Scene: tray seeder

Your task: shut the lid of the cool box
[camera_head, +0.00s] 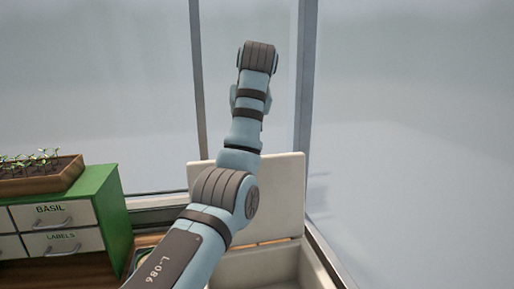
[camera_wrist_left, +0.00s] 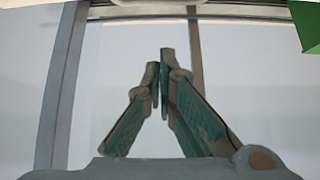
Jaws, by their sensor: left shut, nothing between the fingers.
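The cool box (camera_head: 262,268) is a pale box at the bottom of the head view, partly behind my left arm. Its lid (camera_head: 284,195) stands upright at the back, so the box is open. My left arm reaches up across the lid and hides part of it. My left gripper (camera_wrist_left: 161,68) shows in the left wrist view with its fingertips together and nothing between them. In the head view the fingers are hidden behind the wrist. I cannot make out the lid in the left wrist view. My right gripper is in neither view.
A green cabinet (camera_head: 111,198) with drawers marked BASIL and LABELS stands at the left. A wooden tray (camera_head: 42,183) of seedlings sits on it. Window posts (camera_head: 305,75) and panes rise behind the box. A wall edge runs close along its right side.

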